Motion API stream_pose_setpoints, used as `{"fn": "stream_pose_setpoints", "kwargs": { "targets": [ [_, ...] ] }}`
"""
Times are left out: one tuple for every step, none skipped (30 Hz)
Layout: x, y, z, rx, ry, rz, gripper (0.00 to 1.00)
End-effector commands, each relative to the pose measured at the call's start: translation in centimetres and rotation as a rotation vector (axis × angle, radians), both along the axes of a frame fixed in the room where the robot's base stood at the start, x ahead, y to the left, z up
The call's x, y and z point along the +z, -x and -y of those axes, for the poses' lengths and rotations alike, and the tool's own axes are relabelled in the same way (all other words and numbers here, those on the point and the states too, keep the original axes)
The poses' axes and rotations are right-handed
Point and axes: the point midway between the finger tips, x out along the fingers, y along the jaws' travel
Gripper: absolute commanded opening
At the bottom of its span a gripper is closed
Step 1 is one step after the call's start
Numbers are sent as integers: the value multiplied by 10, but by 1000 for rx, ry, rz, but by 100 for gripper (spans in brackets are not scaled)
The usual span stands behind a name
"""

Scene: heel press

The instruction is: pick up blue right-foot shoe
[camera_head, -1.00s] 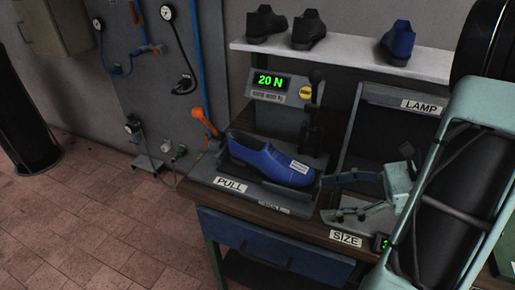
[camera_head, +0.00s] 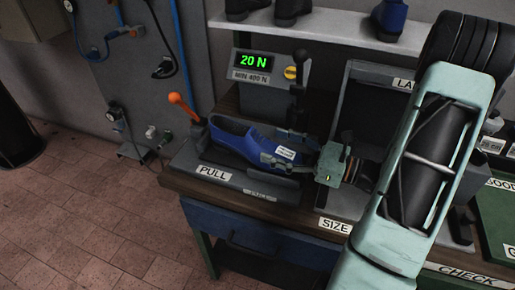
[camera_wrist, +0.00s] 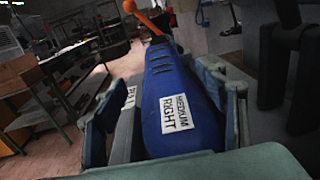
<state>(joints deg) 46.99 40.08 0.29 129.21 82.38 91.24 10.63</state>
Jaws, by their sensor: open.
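The blue shoe (camera_head: 240,138) lies in the pull fixture (camera_head: 245,183), its toe toward my arm. In the wrist view the blue shoe (camera_wrist: 178,88) carries a white label reading "MEDIUM RIGHT". My gripper (camera_head: 287,160) is at the toe end of the shoe. In the wrist view my gripper (camera_wrist: 168,112) is open, with one finger on each side of the shoe's front. Whether the fingers touch it is not clear. The shoe's underside is hidden.
The press display (camera_head: 254,62) reads 20 N above the shoe. An orange-knobbed lever (camera_head: 181,106) stands at the heel side. A dark lever (camera_head: 300,75) rises behind. A shelf (camera_head: 330,24) above holds other shoes, one of them blue (camera_head: 389,16).

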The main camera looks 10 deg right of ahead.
Motion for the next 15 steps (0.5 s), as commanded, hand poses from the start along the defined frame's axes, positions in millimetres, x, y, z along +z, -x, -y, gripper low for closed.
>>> {"fn": "stream_pose_setpoints", "kwargs": {
  "targets": [
    [3, -5, -6, 5, -1, 1, 65],
    [4, -8, -10, 6, -2, 1, 65],
    [5, -13, -14, 7, -1, 1, 65],
    [6, -17, -17, 6, -1, 1, 65],
    [6, -20, -20, 6, -1, 1, 65],
    [5, -23, -25, 6, -1, 0, 65],
    [5, -26, -27, 4, -1, 0, 65],
    [5, -27, -30, 4, -1, 1, 65],
    [5, -29, -32, 5, -1, 1, 65],
    [5, -31, -33, 4, -1, 1, 65],
    [5, -31, -34, 3, 0, 0, 65],
    [5, -32, -34, 2, 0, 0, 65],
    [5, -32, -34, 2, 0, 0, 65],
    [4, -32, -34, 2, 0, 0, 65],
    [4, -32, -34, 2, 0, 0, 65]
  ]
}}
